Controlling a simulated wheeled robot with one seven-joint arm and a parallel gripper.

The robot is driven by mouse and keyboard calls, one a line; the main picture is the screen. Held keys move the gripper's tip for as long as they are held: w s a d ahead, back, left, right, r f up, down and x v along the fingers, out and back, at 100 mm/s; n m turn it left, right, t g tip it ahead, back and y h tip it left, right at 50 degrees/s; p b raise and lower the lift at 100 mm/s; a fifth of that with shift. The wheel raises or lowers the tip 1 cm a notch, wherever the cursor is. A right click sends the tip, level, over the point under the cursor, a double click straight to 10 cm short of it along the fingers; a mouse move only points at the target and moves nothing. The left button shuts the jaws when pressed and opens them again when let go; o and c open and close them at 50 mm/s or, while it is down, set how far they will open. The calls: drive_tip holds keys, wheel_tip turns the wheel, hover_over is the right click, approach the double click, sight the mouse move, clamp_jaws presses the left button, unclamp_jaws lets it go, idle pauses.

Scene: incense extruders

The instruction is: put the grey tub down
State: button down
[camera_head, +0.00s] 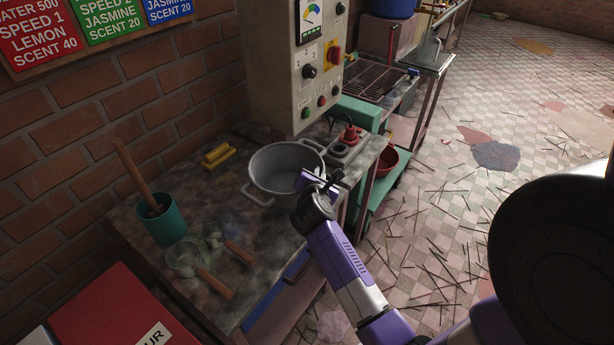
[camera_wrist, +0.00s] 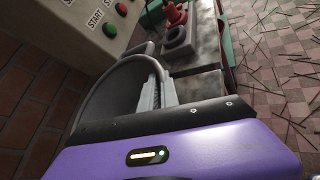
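The grey tub (camera_head: 262,172) is a round, open metal pot with side handles, upright over the back right part of the dark worktop (camera_head: 225,215), below the control box. I cannot tell whether its base touches the worktop. My gripper (camera_head: 328,182) is at the tub's near right rim. In the wrist view the tub (camera_wrist: 100,92) fills the left middle, and my gripper's light grey fingers (camera_wrist: 158,92) are close together at its edge. They look shut on the rim or handle; the exact contact is hidden.
A teal cup (camera_head: 162,225) with a wooden pestle, two wooden-handled scoops (camera_head: 195,268) and yellow bars (camera_head: 218,156) are on the worktop to the left. The control box (camera_head: 295,75) stands behind the tub. A red-knobbed fitting (camera_head: 349,138) is close on its right.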

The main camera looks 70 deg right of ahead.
drive_tip(key=w, duration=0.1)
drive_tip(key=w+d, duration=0.1)
drive_tip(key=w, duration=0.1)
drive_tip(key=shift+w, duration=0.3)
drive_tip(key=shift+f, duration=1.8)
drive_tip(key=shift+f, duration=0.15)
drive_tip(key=c, duration=1.6)
unclamp_jaws()
